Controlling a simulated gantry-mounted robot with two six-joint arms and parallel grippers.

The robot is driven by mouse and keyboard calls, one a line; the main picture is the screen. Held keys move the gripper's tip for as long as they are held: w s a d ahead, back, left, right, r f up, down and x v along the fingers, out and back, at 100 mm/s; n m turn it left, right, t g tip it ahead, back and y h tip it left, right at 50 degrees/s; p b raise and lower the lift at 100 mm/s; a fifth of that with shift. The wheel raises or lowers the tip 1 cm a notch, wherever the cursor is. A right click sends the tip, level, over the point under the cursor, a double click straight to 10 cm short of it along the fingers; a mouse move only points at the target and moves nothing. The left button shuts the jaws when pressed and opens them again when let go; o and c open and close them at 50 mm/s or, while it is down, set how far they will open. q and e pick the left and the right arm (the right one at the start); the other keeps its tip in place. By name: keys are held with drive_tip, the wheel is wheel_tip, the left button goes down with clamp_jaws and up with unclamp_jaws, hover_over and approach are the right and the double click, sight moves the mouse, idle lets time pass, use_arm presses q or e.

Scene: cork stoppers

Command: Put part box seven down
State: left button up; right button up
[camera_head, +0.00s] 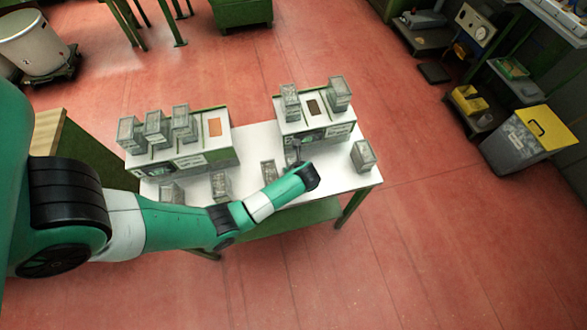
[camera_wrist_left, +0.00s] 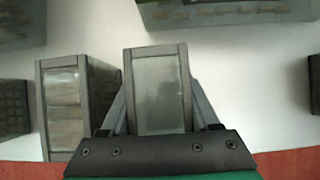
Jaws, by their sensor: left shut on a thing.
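My left gripper (camera_head: 299,151) is over the white table (camera_head: 258,141), in front of the right-hand fixture (camera_head: 318,126). In the left wrist view its fingers (camera_wrist_left: 158,112) are shut on a grey part box (camera_wrist_left: 158,88), with one finger on each side of it. In the head view my wrist mostly hides this box. I cannot read a number on it or tell whether it touches the table. Another part box (camera_wrist_left: 72,108) stands close to its left in the wrist view, with a gap between. My right gripper is not in view.
Two part boxes sit on the right-hand fixture, and several on the left-hand fixture (camera_head: 202,157). More stand on the table front, including one at the right (camera_head: 363,155) and one left of my gripper (camera_head: 268,172). White tabletop shows between the fixtures.

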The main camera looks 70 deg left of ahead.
use_arm(q)
drive_tip(key=shift+r, duration=0.1)
drive_tip(key=o, duration=1.4)
drive_tip(key=shift+r, duration=0.2)
drive_tip(key=p+v, duration=0.4)
drive_tip(key=v, duration=0.6)
drive_tip(key=shift+d+r, duration=0.15)
drive_tip(key=shift+r, duration=0.1)
drive_tip(key=shift+d+r, duration=0.35)
drive_tip(key=shift+r, duration=0.05)
